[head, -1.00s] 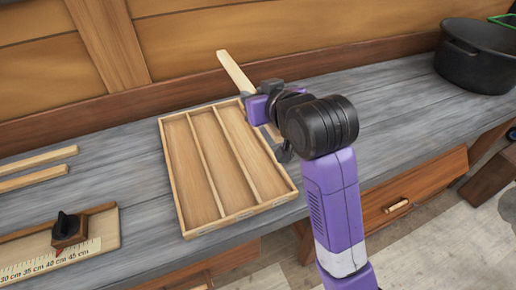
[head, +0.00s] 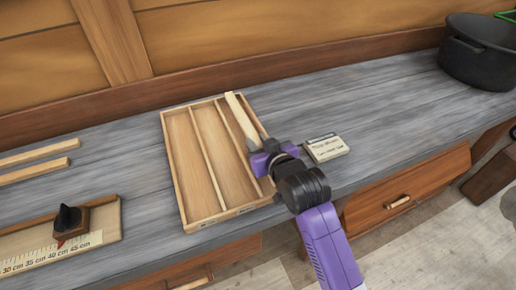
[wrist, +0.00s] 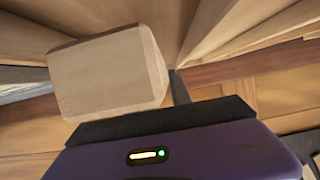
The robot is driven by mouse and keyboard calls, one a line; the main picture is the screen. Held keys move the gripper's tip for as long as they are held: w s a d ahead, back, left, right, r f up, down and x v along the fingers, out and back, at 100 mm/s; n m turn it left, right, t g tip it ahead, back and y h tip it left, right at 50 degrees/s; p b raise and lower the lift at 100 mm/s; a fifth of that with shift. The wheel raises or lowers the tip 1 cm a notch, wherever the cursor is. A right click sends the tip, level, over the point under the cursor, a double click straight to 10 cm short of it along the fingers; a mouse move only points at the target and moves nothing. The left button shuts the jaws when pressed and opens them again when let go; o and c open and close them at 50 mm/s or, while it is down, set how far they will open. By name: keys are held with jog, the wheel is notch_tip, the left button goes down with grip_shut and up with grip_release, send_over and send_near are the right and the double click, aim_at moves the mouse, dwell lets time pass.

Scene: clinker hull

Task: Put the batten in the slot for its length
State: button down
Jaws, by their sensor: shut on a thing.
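The batten (head: 240,115) is a pale wooden strip held by my gripper (head: 262,155). It lies over the right-hand compartment of the slotted tray (head: 185,218), roughly in line with that slot. Whether it rests on the tray floor or is held a little above it I cannot tell. In the wrist view the batten's end (wrist: 105,72) shows large and close, with tray walls behind it. My gripper is shut on the batten at its near part. The tray has three long compartments; the left and middle ones are empty. My gripper hides the front of the right one.
A small card or block with writing (head: 326,147) lies right of the tray. Two more battens (head: 35,172) lie at the left. A measuring board with a cm scale (head: 55,258) and black knob (head: 68,219) stands front left. A black pot (head: 480,50) stands far right.

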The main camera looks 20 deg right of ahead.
jog(key=shift+f, duration=1.25)
jog(key=shift+f, duration=0.2)
jog(key=c, duration=1.5)
grip_release()
jog(key=shift+o, duration=0.2)
jog(key=shift+r, duration=0.2)
jog(key=v, duration=1.2)
jog(key=shift+r, duration=0.1)
